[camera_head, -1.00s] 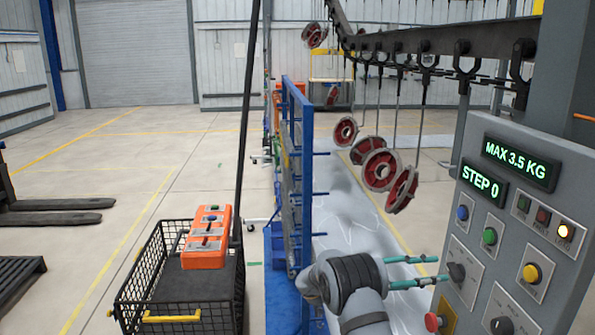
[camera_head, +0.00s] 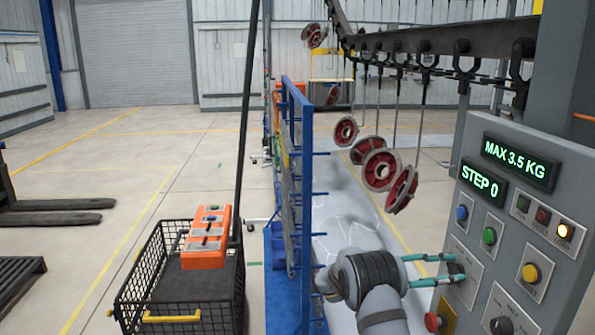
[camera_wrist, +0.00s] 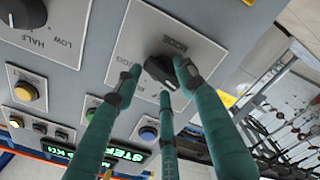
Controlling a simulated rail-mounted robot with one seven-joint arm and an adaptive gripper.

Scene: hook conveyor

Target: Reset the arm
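My gripper (camera_head: 450,268) has green fingers and is at the lower left of the grey control panel (camera_head: 545,215). In the wrist view the fingers (camera_wrist: 158,80) are spread around a black knob (camera_wrist: 160,70) on a plate lettered MODE. The left finger is clear of the knob; the right one is very close to it, and I cannot tell if it touches. The panel displays read "MAX 3.5 KG" (camera_head: 519,163) and "STEP 0" (camera_head: 484,184). The red button (camera_head: 435,322) is just below my gripper in the head view.
An overhead conveyor (camera_head: 430,48) carries hanging red-and-grey reels (camera_head: 380,170). A blue rack (camera_head: 305,180) stands left of my arm. A black mesh cart (camera_head: 170,300) with an orange box (camera_head: 207,240) is at lower left. A second knob (camera_wrist: 22,12) shows in the wrist view.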

